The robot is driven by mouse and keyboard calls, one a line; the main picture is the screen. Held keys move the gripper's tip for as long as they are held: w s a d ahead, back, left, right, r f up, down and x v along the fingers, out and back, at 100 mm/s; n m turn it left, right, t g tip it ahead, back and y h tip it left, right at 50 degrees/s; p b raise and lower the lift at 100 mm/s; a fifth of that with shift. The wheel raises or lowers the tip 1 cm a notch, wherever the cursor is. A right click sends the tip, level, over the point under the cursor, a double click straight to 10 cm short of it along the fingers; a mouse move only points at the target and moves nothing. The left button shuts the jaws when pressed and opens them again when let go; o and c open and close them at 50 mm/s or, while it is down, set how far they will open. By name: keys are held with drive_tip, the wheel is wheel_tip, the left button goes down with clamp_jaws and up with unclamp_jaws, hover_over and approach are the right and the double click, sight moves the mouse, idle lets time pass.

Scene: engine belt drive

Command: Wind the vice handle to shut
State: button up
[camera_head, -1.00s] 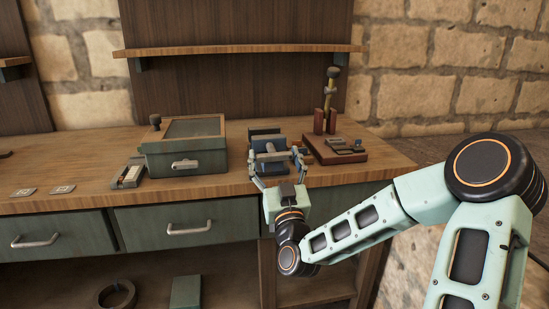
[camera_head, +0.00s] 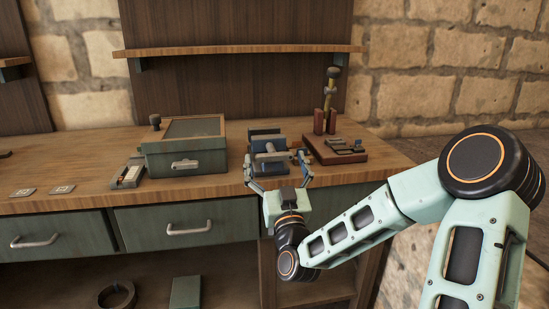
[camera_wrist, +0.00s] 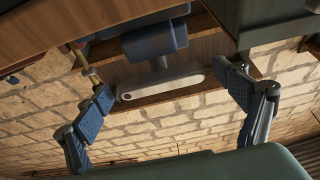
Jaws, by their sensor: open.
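The blue vice (camera_head: 265,136) stands at the front edge of the bench; its blue body (camera_wrist: 155,42) also shows at the top of the wrist view. Its grey handle bar (camera_wrist: 160,83) sits on a short shaft in front of the body, lying nearly level with a slight tilt in the wrist view. My gripper (camera_head: 275,163) is open in front of the vice. In the wrist view my gripper (camera_wrist: 167,88) has its two blue-padded fingers spread on either side of the bar, with a visible gap at each end. Nothing is held.
A green box (camera_head: 185,155) with a glass lid stands left of the vice. A red-brown stand (camera_head: 335,150) with a brass upright is to the right. A small tray (camera_head: 129,174) and two flat cards (camera_head: 42,190) lie further left. Drawers (camera_head: 187,228) are below the bench top.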

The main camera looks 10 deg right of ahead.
drive_tip(key=v, duration=0.6)
drive_tip(key=shift+s, duration=0.35)
drive_tip(key=shift+f, duration=0.15)
